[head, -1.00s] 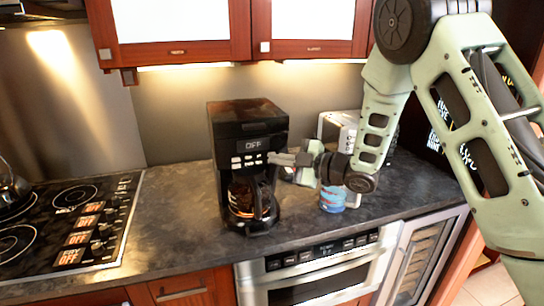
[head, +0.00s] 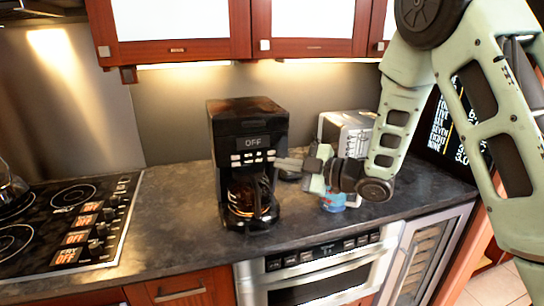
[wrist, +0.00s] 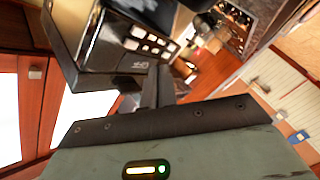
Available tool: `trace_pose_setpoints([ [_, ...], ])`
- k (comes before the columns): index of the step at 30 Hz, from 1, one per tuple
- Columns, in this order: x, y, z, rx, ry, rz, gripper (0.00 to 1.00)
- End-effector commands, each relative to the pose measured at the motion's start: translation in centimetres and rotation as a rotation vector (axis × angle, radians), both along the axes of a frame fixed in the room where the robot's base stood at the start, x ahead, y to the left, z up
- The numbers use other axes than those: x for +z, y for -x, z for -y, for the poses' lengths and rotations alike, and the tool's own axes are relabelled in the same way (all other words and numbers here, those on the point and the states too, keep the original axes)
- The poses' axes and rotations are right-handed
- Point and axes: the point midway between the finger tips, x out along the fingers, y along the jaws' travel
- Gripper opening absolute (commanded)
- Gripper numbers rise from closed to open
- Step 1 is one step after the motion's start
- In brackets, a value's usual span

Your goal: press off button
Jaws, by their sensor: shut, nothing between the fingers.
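A black coffee maker (head: 232,120) stands on the dark counter, its display reading "OFF" above rows of pale buttons (head: 252,157). Its buttons (wrist: 150,40) also show, tilted, in the wrist view. My gripper (head: 279,163) is shut and empty, pointing left at the right edge of the coffee maker's front, just beside the button rows. Whether the tips touch it I cannot tell. In the wrist view my gripper (wrist: 160,84) reaches up beside the button panel. A microwave drawer (head: 325,270) under the counter has a dark strip of buttons (head: 322,249).
A silver toaster-like appliance (head: 345,130) and a blue can (head: 333,200) stand on the counter right of the coffee maker, partly behind my arm. A cooktop (head: 75,220) with "OFF" labels lies at the left. The counter (head: 180,190) between is clear.

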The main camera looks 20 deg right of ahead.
Motion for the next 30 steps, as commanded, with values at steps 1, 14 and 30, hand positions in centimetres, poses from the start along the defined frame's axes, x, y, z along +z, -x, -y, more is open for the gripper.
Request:
trace_pose_setpoints([
  [1, -0.1, 0.5, 0.0, -0.001, -0.001, 0.000, 0.00],
  [14, 0.0, 2.0, 0.0, 0.000, 0.000, 0.000, 0.00],
  [30, 0.0, 2.0, 0.0, -0.001, 0.002, -0.001, 0.00],
])
